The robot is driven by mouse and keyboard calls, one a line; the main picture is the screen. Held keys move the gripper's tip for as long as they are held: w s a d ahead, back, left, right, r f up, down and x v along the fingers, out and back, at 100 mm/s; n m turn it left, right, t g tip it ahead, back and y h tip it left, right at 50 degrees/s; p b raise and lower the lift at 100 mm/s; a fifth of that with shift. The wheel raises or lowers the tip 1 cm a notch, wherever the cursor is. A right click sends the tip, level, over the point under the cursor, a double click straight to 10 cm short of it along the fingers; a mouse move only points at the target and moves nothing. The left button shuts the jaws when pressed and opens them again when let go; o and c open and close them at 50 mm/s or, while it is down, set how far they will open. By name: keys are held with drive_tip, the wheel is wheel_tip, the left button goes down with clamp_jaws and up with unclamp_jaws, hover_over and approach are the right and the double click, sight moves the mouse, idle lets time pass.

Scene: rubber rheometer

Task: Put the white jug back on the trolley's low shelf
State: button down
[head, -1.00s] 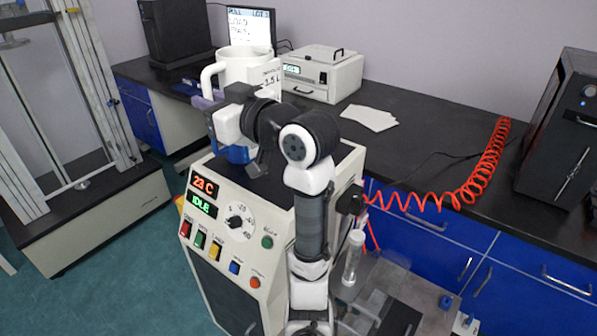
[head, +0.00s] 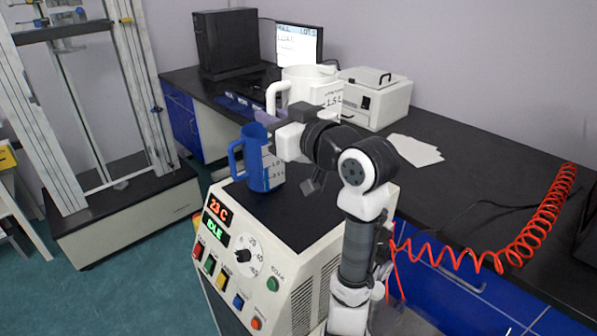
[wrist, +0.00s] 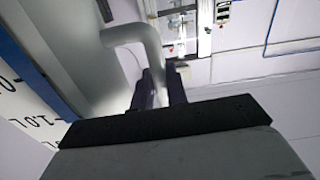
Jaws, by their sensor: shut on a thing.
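The white jug (head: 327,94), with black volume marks, is held up above the chiller-like machine's far edge in the head view. Its handle (head: 277,99) is on the left. My gripper (head: 268,117) is shut on this handle. In the wrist view the two dark fingers (wrist: 160,88) close around the handle (wrist: 133,35), with the marked jug wall (wrist: 55,60) at left. The jug looks roughly upright in the head view. The trolley's low shelf cannot be made out in either view.
A blue jug (head: 257,165) stands on the machine's black top (head: 300,212), just below my gripper. The bench (head: 455,165) behind carries a white instrument (head: 376,98), a monitor (head: 299,45) and paper sheets (head: 415,150). A red coiled hose (head: 500,250) hangs at right. Open floor (head: 140,270) lies at left.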

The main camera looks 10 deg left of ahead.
wheel_tip(320, 180, down, 19)
drive_tip(key=p, duration=0.2)
idle(0.7)
drive_tip(key=shift+s, duration=0.1)
drive_tip(key=c, duration=1.7)
unclamp_jaws()
drive_tip(key=shift+f, duration=0.2)
drive_tip(key=shift+c, duration=0.2)
drive_tip(key=o, duration=0.3)
drive_tip(key=shift+o, duration=0.2)
drive_tip(key=b+v, duration=0.3)
drive_tip(key=v, duration=0.9)
drive_tip(key=shift+b, duration=0.35)
drive_tip(key=shift+r, duration=0.1)
